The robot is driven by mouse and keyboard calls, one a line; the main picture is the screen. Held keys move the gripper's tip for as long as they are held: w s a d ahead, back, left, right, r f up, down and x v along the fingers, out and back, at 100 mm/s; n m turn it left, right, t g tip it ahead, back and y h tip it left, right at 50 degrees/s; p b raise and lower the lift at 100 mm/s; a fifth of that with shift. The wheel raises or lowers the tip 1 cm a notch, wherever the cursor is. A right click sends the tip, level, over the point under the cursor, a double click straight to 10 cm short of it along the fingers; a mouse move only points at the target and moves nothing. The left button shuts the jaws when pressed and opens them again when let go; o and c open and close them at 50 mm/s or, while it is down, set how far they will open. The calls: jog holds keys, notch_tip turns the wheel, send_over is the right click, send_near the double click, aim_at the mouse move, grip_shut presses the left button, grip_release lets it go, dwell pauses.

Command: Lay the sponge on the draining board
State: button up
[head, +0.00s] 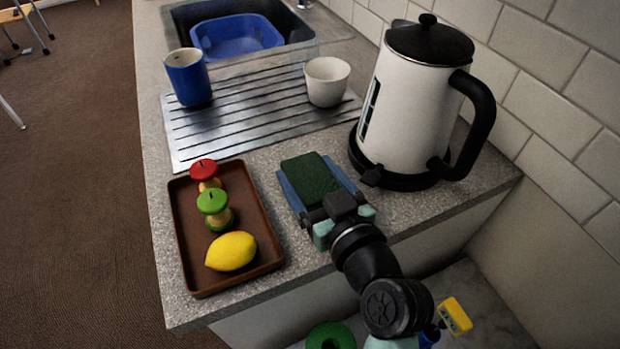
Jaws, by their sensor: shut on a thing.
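The sponge (309,178), with a dark green top, is in front of the draining board, between the brown tray and the kettle. My gripper (305,166) is shut on it, with a bluish finger along each side. I cannot tell whether the sponge touches the counter or hangs just above it; its underside is hidden. The draining board (226,131) is the ribbed metal surface farther back, before the sink. A blue cup (188,80) stands on its left side and a white cup (326,82) on its right.
A white kettle (412,110) with a black handle stands close to the right of my gripper. A brown tray (184,238) on the left holds a lemon (231,251) and red- and green-topped pieces. A blue basin (238,38) sits in the sink. The board's middle and front are bare.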

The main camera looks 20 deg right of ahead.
jog(key=shift+f, duration=0.5)
jog(key=shift+f, duration=0.1)
jog(key=o, duration=1.1)
jog(key=shift+o, duration=0.2)
jog(key=shift+d, duration=0.1)
jog(key=shift+r, duration=0.25)
jog(key=s, duration=0.3)
jog(key=s+b, duration=0.1)
jog(key=s, duration=0.3)
jog(key=s+r, duration=0.1)
jog(key=s, duration=0.2)
jog(key=shift+s+d+r, duration=0.1)
jog(key=shift+s+d, duration=0.1)
jog(key=shift+s, duration=0.1)
jog(key=shift+s+r, duration=0.15)
jog(key=shift+s, duration=0.5)
